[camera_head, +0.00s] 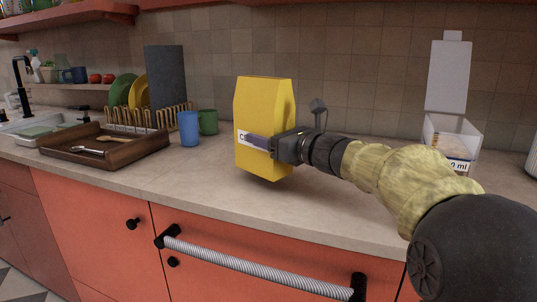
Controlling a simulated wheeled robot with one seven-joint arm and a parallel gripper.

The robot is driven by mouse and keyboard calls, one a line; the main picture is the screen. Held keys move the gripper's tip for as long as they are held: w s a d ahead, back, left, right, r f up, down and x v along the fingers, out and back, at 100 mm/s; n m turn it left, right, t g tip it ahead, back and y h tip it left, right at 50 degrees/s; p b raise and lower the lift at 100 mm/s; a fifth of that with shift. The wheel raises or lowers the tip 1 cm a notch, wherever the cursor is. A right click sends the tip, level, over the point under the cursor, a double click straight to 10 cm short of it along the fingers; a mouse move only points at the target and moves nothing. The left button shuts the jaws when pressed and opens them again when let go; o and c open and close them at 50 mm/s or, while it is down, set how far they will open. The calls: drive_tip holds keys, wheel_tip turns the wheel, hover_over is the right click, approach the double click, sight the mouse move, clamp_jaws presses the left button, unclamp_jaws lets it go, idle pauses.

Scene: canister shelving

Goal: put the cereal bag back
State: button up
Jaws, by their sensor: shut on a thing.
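A yellow cereal bag (266,100) is upright in the middle of the head view, in front of the tiled wall. My gripper (262,143) comes in from the right and is shut on the bag at about mid-height. One dark finger lies across the bag's front face, over a white label. The bag's lower edge shows near the counter's front part, with a dark shadow under it; it appears slightly above the counter. The far side of the bag and the other finger are hidden.
An open clear container (437,130) with a raised lid stands at the back right. Left of the bag are a blue cup (189,129), a green mug (208,122), a plate rack (180,110) and a wooden tray (148,148). The counter (190,172) between tray and bag is clear.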

drive_tip(key=shift+f+b, duration=0.9)
drive_tip(key=shift+f, duration=1.05)
drive_tip(key=o, duration=1.2)
drive_tip(key=shift+r, duration=0.1)
drive_tip(key=shift+c, duration=0.2)
drive_tip(key=v, duration=0.7)
drive_tip(key=shift+d+p, duration=0.2)
drive_tip(key=shift+p, duration=0.2)
drive_tip(key=shift+s+a, duration=0.1)
drive_tip(key=shift+s, duration=0.15)
